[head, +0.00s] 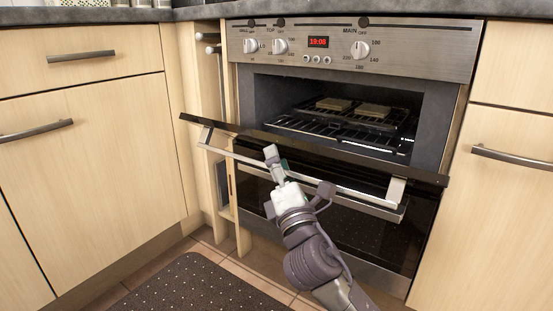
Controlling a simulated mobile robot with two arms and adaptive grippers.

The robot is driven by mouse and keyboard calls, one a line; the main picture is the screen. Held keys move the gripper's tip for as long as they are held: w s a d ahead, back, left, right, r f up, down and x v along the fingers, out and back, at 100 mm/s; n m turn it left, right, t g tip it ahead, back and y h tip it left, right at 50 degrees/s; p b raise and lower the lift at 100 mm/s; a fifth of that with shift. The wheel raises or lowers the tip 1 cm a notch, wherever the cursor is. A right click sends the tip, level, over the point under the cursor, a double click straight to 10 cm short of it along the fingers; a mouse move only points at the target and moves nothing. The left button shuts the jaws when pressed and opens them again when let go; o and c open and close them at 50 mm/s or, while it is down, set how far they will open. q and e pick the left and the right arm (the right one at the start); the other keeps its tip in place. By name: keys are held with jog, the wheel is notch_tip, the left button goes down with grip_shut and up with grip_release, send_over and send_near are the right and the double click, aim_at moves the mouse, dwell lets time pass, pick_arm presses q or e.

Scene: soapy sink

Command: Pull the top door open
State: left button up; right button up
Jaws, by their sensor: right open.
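The oven's top door (230,128) is tilted outward and down, partly open, and the upper cavity shows above its dark edge. Its silver handle (240,156) runs along the front of the door. My right gripper (298,172) is at the middle of this handle, with its fingers spread and open. One finger shows above the bar and the other to the right of it. I cannot tell whether they touch the handle. My left gripper is out of view.
Inside the cavity, a wire rack (290,127) holds a grill pan with two flat, bread-like pieces (333,104). A dark lower door (350,232) is below. Wooden cupboards (90,160) flank the oven. A dark speckled mat (190,290) lies on the tiled floor.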

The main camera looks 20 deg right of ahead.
jog(key=shift+s+a+r, duration=0.2)
jog(key=shift+r, duration=0.5)
jog(key=shift+d+f, duration=0.1)
jog(key=shift+f, duration=0.05)
